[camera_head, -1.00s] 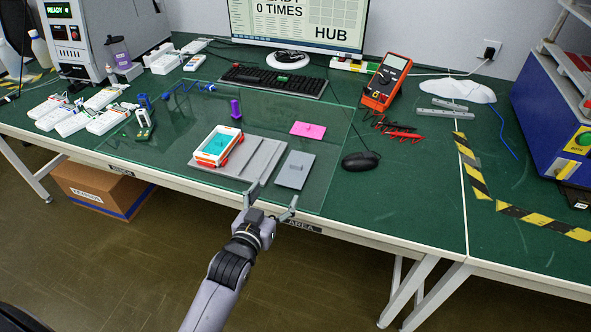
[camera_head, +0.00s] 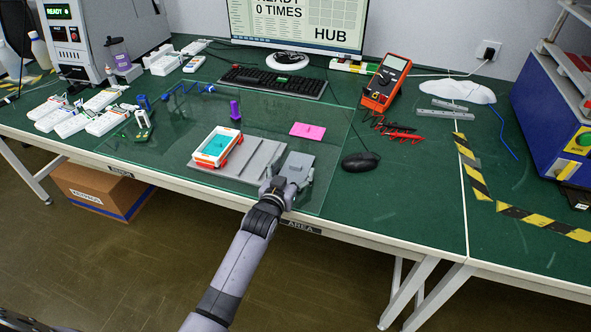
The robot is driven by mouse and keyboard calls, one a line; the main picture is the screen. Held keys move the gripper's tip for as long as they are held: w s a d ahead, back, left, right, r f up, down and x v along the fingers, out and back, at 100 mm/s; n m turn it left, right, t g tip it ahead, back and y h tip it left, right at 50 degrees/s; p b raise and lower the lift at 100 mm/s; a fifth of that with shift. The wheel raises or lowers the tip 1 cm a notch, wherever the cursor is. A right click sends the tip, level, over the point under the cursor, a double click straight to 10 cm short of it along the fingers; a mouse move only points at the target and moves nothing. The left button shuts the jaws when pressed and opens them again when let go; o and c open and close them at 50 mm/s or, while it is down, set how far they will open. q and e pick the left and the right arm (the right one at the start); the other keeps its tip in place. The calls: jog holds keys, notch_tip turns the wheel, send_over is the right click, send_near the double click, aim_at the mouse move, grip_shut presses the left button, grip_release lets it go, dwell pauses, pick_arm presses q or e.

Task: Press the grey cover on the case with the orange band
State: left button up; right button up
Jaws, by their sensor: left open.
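The case with the orange band (camera_head: 206,158) is white with a teal inside and sits at the left end of a grey fixture plate (camera_head: 252,170) on the glass mat. The grey cover (camera_head: 299,159) is a small flat plate with a raised bit in its middle. It lies on the mat just right of the fixture plate, apart from the case. My left gripper (camera_head: 289,174) is open over the near part of the grey cover, one finger toward each side of it. Contact with the cover cannot be told. The gripper hides the cover's near edge. My right gripper is not in view.
A keyboard (camera_head: 273,82) and monitor are at the back. The mat's left part is mostly clear.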

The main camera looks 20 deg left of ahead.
pick_arm(q)
jog(key=shift+c, duration=0.6)
jog(key=c, duration=1.1)
jog(key=shift+w+r, duration=0.1)
